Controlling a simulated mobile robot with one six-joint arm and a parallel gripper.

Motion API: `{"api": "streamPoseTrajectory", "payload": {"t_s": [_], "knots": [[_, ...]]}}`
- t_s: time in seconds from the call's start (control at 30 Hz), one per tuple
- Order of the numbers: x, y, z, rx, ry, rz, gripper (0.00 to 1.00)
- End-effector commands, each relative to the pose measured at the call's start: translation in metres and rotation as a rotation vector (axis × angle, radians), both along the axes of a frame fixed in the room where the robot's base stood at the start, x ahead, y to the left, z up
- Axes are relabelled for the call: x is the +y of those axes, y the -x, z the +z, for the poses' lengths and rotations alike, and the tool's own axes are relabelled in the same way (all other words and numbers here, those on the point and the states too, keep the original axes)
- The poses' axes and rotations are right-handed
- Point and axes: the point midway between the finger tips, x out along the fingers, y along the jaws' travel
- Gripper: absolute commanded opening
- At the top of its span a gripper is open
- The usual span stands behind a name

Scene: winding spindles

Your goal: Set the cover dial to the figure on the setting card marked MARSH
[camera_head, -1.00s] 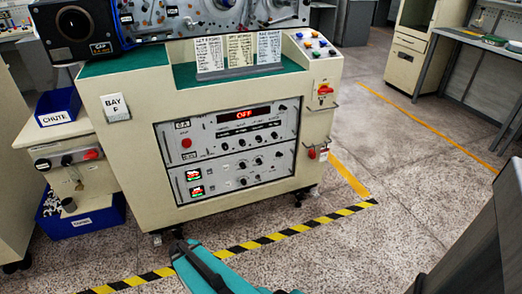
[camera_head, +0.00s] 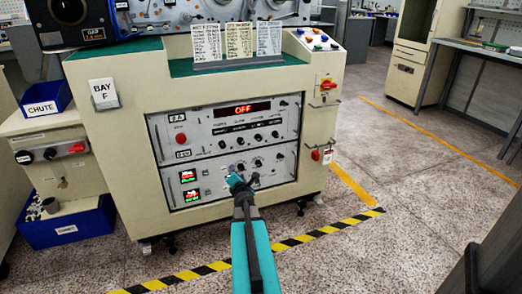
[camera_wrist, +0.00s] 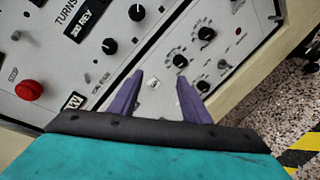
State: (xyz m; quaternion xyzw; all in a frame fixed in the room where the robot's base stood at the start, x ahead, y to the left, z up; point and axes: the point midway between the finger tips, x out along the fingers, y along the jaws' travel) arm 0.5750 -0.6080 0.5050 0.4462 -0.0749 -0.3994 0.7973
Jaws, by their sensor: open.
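My gripper (camera_head: 236,180) is in front of the lower panel of the bay F console. In the wrist view its two purple fingers (camera_wrist: 159,78) are apart, with nothing between them but panel face. Several black dials sit on the lower panel, including an upper one (camera_wrist: 207,33), a middle one (camera_wrist: 180,61) just beyond the right fingertip, and a lower one (camera_wrist: 203,86) partly behind that finger. Their labels are too small to read, so I cannot tell which is the cover dial. Three setting cards (camera_head: 238,41) stand on the console top; their writing is illegible here.
The upper panel has a red OFF display (camera_head: 243,109), several black knobs and a red button (camera_wrist: 28,90). A red switch (camera_head: 326,85) and handles stick out at the console's right side. A blue CHUTE bin (camera_head: 42,95) stands left.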

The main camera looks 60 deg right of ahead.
Motion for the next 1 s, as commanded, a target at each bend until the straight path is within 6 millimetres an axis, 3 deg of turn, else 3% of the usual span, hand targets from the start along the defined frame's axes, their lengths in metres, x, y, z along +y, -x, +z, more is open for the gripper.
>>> {"api": "streamPoseTrajectory", "payload": {"t_s": [0.1, 0.4, 0.67, 1.0], "knots": [[-0.034, 0.019, 0.014, 0.053, 0.166, 0.052, 0.43], [-0.09, 0.074, 0.054, 0.245, 0.561, 0.181, 0.43], [-0.109, 0.109, 0.07, 0.375, 0.76, 0.252, 0.43], [-0.11, 0.113, 0.074, 0.395, 0.789, 0.266, 0.43]]}}
